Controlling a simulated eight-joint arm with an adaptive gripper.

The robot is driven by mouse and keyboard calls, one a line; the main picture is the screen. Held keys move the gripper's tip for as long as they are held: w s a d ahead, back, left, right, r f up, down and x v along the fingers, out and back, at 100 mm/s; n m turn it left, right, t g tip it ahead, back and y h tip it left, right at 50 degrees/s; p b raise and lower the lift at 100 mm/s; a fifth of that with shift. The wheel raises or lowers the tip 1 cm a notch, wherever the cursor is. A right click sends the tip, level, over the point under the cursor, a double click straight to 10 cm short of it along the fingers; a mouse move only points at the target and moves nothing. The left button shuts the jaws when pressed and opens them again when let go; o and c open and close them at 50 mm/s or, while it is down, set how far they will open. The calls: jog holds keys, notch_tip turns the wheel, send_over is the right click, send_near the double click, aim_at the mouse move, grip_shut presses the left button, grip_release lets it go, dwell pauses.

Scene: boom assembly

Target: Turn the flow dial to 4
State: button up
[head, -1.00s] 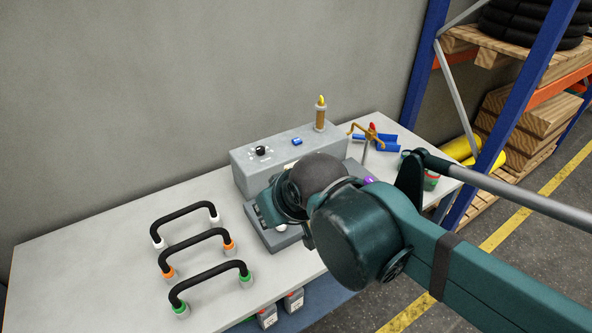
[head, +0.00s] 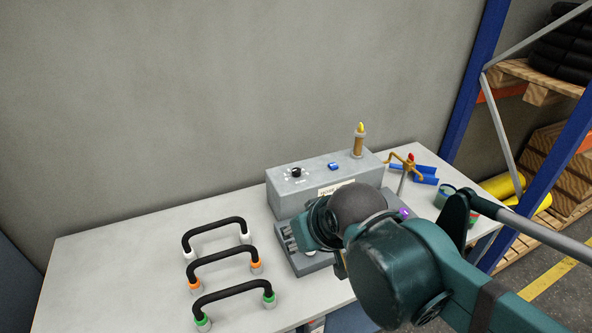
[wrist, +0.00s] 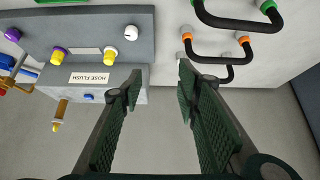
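A black dial (head: 296,172) with small white marks around it sits on top of the grey box (head: 283,200) in the head view. Its pointer setting is too small to read. In the wrist view the box shows a "HOSE FLUSH" label (wrist: 89,78), and I cannot make out the black dial there. My gripper (wrist: 160,76) is open and empty in the wrist view, its fingers pointing toward the bench area between the box and the hoses.
A blue part (head: 333,166) and a brass fitting (head: 358,142) are on the box top. A lower panel with a white knob (wrist: 130,32) and purple and yellow fittings adjoins it. Several black hoses (head: 225,256) stand left. Bare bench (head: 120,265) lies farther left.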

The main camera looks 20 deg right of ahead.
jog(key=w+d+r+n+g+p, duration=0.25)
jog(key=w+r+n, duration=0.2)
jog(key=w, duration=0.45)
jog(key=n+g+p, duration=0.4)
jog(key=n+p, duration=0.4)
jog(key=n, duration=0.4)
send_over(296, 170)
jog(key=shift+d+f, duration=0.1)
jog(key=shift+f, duration=3.2)
jog(key=shift+f, duration=0.15)
jog(key=shift+w+f+p, duration=0.1)
jog(key=shift+f+p, duration=0.2)
jog(key=shift+f, duration=3.45)
